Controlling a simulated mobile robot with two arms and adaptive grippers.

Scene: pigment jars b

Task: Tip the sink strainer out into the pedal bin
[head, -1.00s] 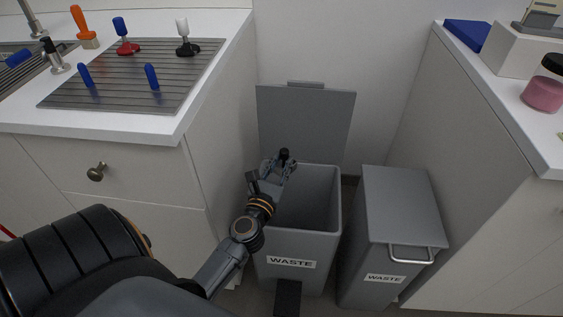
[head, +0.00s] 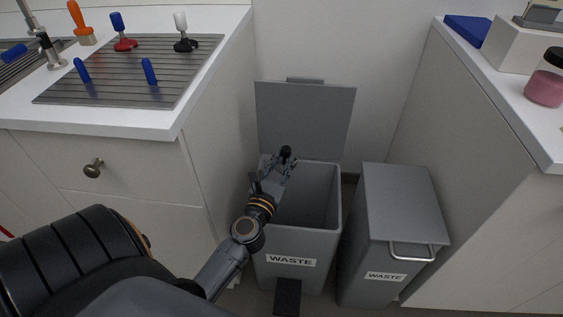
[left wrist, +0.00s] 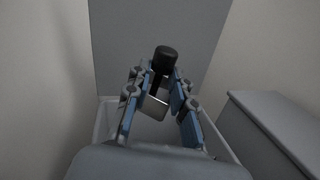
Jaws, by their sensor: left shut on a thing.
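The pedal bin (head: 329,205) is grey, marked WASTE, with its lid (head: 305,118) standing open against the wall. My left gripper (head: 284,163) is over the bin's left rear part, near the rim. It is shut on the sink strainer, whose black knob (head: 286,152) shows at the fingertips. In the left wrist view the black knob (left wrist: 165,58) stands beyond the fingers, and a pale metal part of the strainer (left wrist: 152,107) shows between them. The strainer looks tilted. Whether anything is in it is hidden. My right gripper is not in view.
A second grey WASTE bin (head: 400,200), lid closed, stands just right of the open one. A counter with a ribbed drainer (head: 130,85) and several handled tools is at left. Another counter with a pink jar (head: 545,88) is at right. The bin's pedal (head: 287,297) is in front.

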